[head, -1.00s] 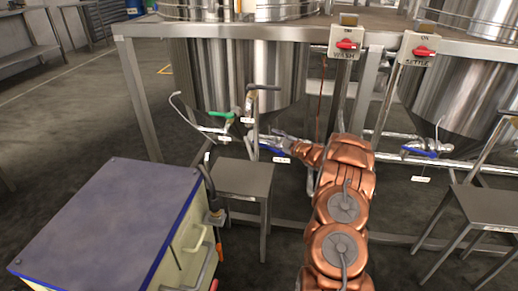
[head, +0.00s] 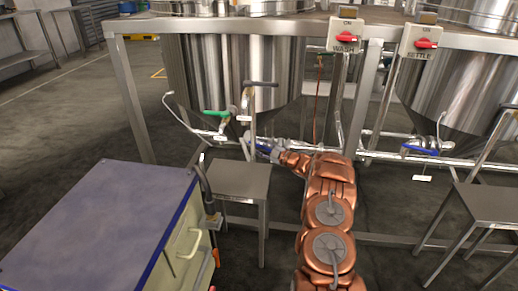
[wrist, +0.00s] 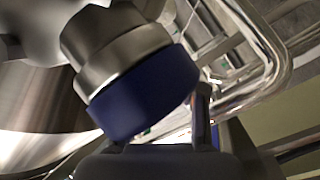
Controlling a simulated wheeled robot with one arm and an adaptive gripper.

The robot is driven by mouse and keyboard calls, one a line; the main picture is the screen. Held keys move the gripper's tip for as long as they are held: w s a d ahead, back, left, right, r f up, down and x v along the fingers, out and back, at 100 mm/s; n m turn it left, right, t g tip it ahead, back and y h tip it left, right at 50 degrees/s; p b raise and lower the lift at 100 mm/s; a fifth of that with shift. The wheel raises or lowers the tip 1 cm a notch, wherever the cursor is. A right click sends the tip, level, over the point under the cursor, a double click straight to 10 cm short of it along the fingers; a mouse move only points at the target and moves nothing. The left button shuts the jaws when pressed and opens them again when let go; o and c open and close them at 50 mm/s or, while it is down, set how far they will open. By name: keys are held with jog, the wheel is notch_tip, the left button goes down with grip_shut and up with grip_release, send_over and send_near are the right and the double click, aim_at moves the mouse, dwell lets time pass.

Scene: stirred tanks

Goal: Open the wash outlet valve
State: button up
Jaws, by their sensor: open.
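The wash tank (head: 235,75) is the steel vessel under the switch box marked WASH (head: 346,37). Below it are a valve with a green handle (head: 215,113) and, lower, a valve with a blue handle (head: 263,149). Their small labels are too small to read. My gripper (head: 279,154) is at the right end of the blue handle, which it partly hides. In the wrist view a large blue part (wrist: 146,92) on a metal fitting fills the middle, just beyond my open fingers (wrist: 157,132). I cannot tell whether they touch it.
A steel stool (head: 238,180) stands below the valves. A blue-topped cabinet (head: 100,225) is at the front left. The settle tank (head: 455,80) with its own blue-handled valve (head: 420,150) is at the right. Pipes and frame legs crowd the area around my gripper.

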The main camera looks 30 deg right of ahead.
jog(key=shift+w+a+r, duration=0.1)
jog(key=shift+w+a, duration=0.05)
jog(key=shift+w, duration=0.3)
grip_shut()
dwell(0.5)
